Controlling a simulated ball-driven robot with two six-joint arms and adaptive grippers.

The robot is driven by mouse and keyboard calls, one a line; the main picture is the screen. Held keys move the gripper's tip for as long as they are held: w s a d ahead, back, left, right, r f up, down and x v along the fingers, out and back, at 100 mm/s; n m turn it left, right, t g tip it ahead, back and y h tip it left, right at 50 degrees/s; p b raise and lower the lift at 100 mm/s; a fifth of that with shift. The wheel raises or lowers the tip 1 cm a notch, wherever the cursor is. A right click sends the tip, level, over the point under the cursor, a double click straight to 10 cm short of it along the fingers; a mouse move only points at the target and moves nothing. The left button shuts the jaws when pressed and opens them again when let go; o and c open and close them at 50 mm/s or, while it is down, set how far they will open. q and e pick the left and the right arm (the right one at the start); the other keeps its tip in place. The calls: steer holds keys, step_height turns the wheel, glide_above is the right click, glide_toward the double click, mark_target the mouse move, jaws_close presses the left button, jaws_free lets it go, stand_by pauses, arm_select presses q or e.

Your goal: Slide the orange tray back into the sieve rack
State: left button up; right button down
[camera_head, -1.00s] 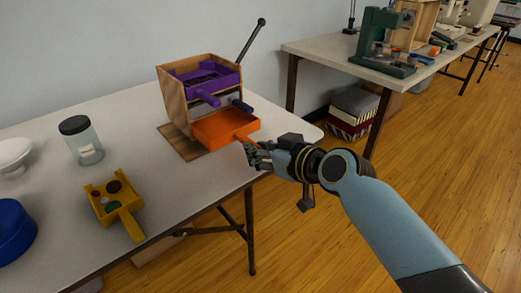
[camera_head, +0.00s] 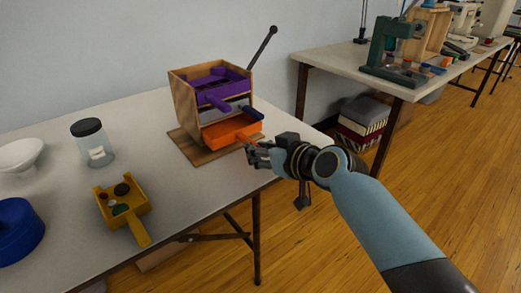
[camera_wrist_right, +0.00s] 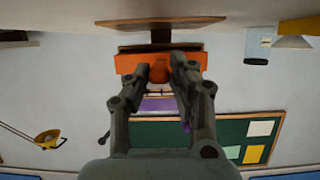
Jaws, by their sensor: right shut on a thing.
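The wooden sieve rack (camera_head: 183,104) stands on a wooden base on the near table, with its open front towards my right arm. The orange tray (camera_head: 228,133) is in its lowest slot, with its front end and handle sticking out. My right gripper (camera_head: 253,146) is shut on the orange tray's handle. The wrist view shows the fingers (camera_wrist_right: 160,72) on either side of the orange handle, with the orange tray (camera_wrist_right: 127,63) behind. Above it in the rack are a tray with a dark blue handle (camera_head: 252,112) and a purple tray (camera_head: 222,93). My left gripper is out of view.
A yellow tray (camera_head: 139,226) with small round pieces lies on the near table (camera_head: 190,190). A jar (camera_head: 91,148), a white bowl (camera_head: 18,156) and a blue round container (camera_head: 15,232) stand to the left. The table's right edge is below my right gripper.

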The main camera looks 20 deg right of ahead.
mark_target(247, 139)
steer(key=shift+w, duration=0.15)
steer(key=shift+w+a+b, duration=0.25)
steer(key=shift+w, duration=0.45)
steer(key=shift+w+a+b, duration=0.25)
steer(key=shift+w+a, duration=0.05)
steer(key=shift+w, duration=0.45)
steer(key=shift+w+a+b, duration=0.25)
steer(key=shift+w, duration=0.45)
steer(key=shift+f, duration=0.15)
steer(key=shift+w, duration=0.1)
steer(key=c, duration=1.1)
jaws_free()
